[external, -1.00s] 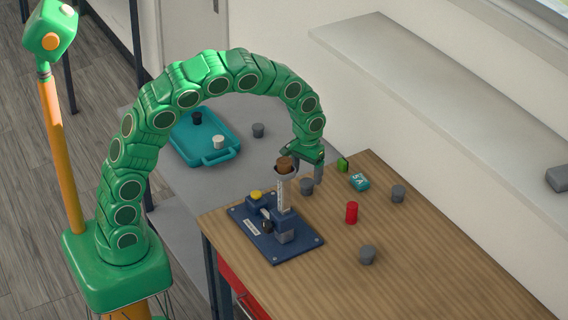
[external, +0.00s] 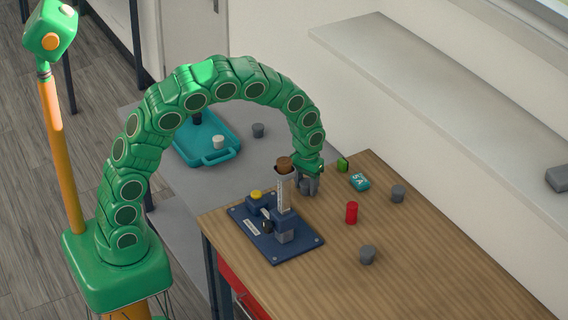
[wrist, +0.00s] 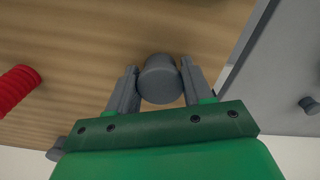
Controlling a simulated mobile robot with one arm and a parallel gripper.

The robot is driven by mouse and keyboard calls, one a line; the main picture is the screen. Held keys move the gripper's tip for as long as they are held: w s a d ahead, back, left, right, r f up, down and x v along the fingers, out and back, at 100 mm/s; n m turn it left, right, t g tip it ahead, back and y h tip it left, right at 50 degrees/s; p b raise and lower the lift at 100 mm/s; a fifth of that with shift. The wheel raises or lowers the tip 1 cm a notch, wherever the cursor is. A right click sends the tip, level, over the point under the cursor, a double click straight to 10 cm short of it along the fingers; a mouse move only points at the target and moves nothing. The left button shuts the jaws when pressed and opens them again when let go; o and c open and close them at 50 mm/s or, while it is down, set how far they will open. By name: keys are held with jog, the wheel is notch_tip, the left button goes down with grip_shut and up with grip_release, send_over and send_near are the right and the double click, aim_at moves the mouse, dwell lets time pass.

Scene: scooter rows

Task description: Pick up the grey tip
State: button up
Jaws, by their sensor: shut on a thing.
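A grey tip (wrist: 158,84) sits between the two fingers of my gripper (wrist: 160,76) in the wrist view, with a finger against each side. In the external view my gripper (external: 307,183) is down at the wooden table, just right of the blue stand, and shut on this grey tip (external: 306,189). The fingers partly cover it there. It appears still at table level; I cannot tell whether it touches the wood. Other grey tips stand apart: one right of the teal box (external: 397,194), one near the front (external: 367,255), and one on the grey table (external: 258,130).
The blue stand (external: 266,246) with a brown-topped upright post (external: 283,193) is close left of my gripper. A green piece (external: 343,164), a teal box (external: 359,181) and a red cylinder (external: 351,213) lie to the right. A teal tray (external: 219,157) is on the grey table.

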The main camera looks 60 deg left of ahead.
aim_at(305, 182)
jog(key=shift+c, duration=0.5)
jog(key=shift+r, duration=0.1)
jog(key=shift+r, duration=0.25)
jog(key=r, duration=0.3)
jog(key=shift+s, duration=0.2)
jog(key=s+a+r, duration=0.1)
jog(key=s+r, duration=0.8)
jog(key=s, duration=0.4)
jog(key=shift+s+a+r, duration=0.15)
jog(key=shift+s+a, duration=0.1)
jog(key=shift+a, duration=0.15)
